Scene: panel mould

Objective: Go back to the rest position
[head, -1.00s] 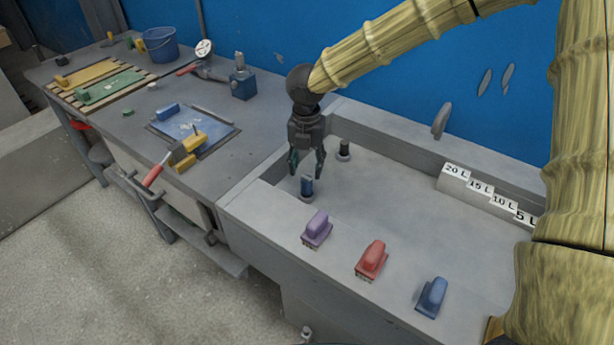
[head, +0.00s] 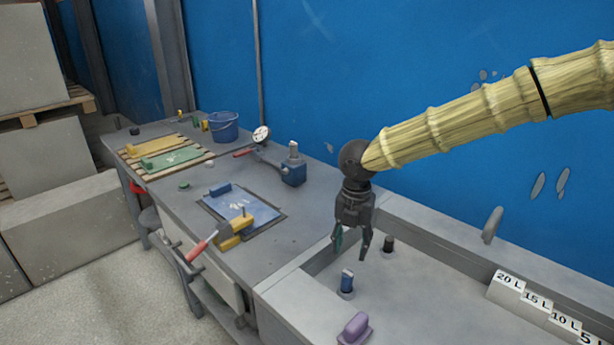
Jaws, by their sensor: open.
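My gripper (head: 351,246) is open and empty in the head view, pointing down over the left end of the grey mould tray (head: 290,286). It hangs above and apart from a small blue-topped peg (head: 347,282) that stands upright in the tray. A dark peg (head: 388,244) stands to the right of the gripper, near the back wall of the tray. My arm reaches in from the right edge of the picture.
On the bench to the left are a blue plate (head: 235,204) with a yellow clamp (head: 236,232), a blue pump-like block (head: 293,168), a dial gauge (head: 261,135) and a blue bucket (head: 223,126). A purple handle (head: 354,329) sits at the tray's front. A stepped block (head: 535,307) carries litre labels.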

